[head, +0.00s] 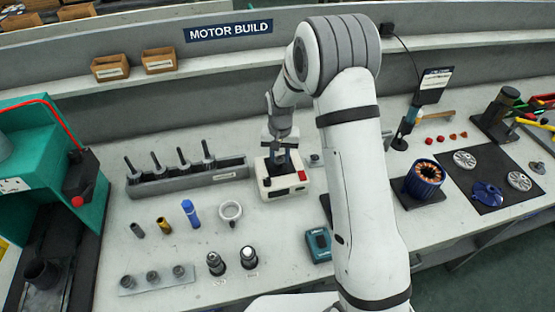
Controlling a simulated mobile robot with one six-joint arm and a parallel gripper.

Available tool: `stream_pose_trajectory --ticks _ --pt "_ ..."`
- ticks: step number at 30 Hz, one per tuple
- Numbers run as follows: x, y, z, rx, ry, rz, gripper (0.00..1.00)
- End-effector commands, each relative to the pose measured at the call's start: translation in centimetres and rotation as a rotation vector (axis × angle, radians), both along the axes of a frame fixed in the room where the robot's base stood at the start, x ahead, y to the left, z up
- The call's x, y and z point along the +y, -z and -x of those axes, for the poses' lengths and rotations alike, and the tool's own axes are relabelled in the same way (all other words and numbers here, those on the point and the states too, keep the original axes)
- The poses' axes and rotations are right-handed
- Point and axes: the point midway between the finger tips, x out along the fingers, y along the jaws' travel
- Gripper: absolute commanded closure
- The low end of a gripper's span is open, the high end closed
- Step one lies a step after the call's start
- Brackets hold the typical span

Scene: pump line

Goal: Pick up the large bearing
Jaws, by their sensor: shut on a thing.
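My gripper (281,158) points down over a white box-shaped unit (285,188) with a red button on its front, near the middle of the bench. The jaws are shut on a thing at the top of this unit. It is small and mostly hidden by the jaws, so its outline is unclear; it is likely the large bearing. I cannot tell whether it still touches the unit.
A grey rack with upright dark tools (190,178) stands left of the unit. A blue cylinder (190,213) and a teal device (319,243) stand nearer. A copper-wound stator (425,178) and a dark mat (500,205) are at right. A teal machine (85,165) borders the left.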

Motion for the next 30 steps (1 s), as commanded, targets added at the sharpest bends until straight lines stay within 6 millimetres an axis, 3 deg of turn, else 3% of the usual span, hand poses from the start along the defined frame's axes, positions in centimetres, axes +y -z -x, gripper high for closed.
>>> stream_pose_trajectory --ticks 5,19,30 --pt "0.0 -0.7 -0.1 -0.002 0.000 -0.001 0.85" --pt "0.0 -8.9 -0.1 -0.003 0.001 -0.001 0.86" --pt "-0.1 -10.0 0.0 0.000 0.001 0.000 0.86"
